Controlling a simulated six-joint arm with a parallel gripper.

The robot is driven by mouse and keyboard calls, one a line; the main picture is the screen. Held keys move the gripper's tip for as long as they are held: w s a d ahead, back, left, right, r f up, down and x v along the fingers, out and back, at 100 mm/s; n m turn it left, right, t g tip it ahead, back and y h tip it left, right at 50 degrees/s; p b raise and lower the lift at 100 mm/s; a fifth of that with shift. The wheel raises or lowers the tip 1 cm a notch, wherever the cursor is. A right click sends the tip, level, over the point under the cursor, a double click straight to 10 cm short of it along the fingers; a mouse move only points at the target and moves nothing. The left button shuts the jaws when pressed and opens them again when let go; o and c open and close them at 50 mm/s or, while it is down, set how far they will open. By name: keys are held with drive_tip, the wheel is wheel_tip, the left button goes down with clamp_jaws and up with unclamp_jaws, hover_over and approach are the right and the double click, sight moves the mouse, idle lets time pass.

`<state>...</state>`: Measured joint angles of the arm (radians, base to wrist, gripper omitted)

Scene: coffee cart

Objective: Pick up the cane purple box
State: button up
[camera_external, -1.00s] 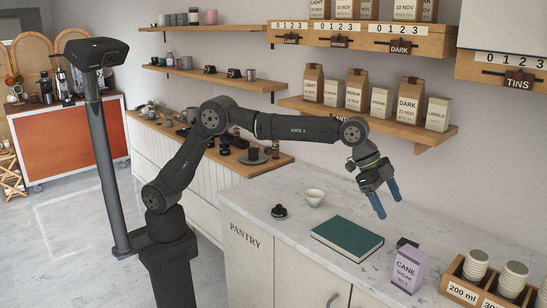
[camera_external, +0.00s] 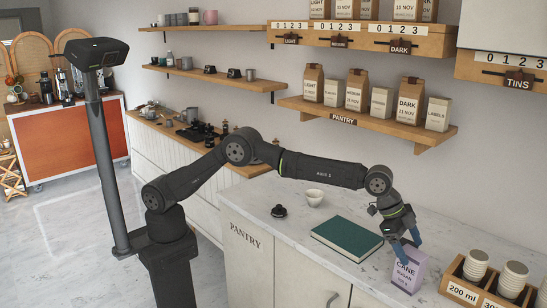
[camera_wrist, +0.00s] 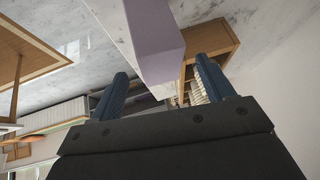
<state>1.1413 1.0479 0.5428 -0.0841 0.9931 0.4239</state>
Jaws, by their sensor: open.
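The cane purple box (camera_external: 408,270) stands upright on the marble counter, labelled CANE SUGAR. In the wrist view its pale purple side (camera_wrist: 155,40) reaches down from the top edge to between my fingertips. My gripper (camera_external: 410,248) is at the top of the box, with its blue fingers pointing down and hiding part of the box's upper end. In the wrist view my gripper (camera_wrist: 160,85) is open, with one finger on each side of the box and visible gaps. I cannot tell whether a finger touches it.
A wooden crate (camera_external: 455,292) with several cups stands just right of the box. A green book (camera_external: 347,238) lies to the left, with a white bowl (camera_external: 314,197) and a small black lid (camera_external: 279,211) behind it. A shelf (camera_external: 372,122) of bags hangs on the wall above.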

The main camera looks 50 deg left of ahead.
drive_tip(key=shift+w+d+f, duration=0.1)
drive_tip(key=shift+d+f, duration=0.25)
drive_tip(key=shift+f, duration=0.2)
drive_tip(key=shift+c, duration=0.4)
clamp_jaws()
drive_tip(key=shift+r, duration=0.2)
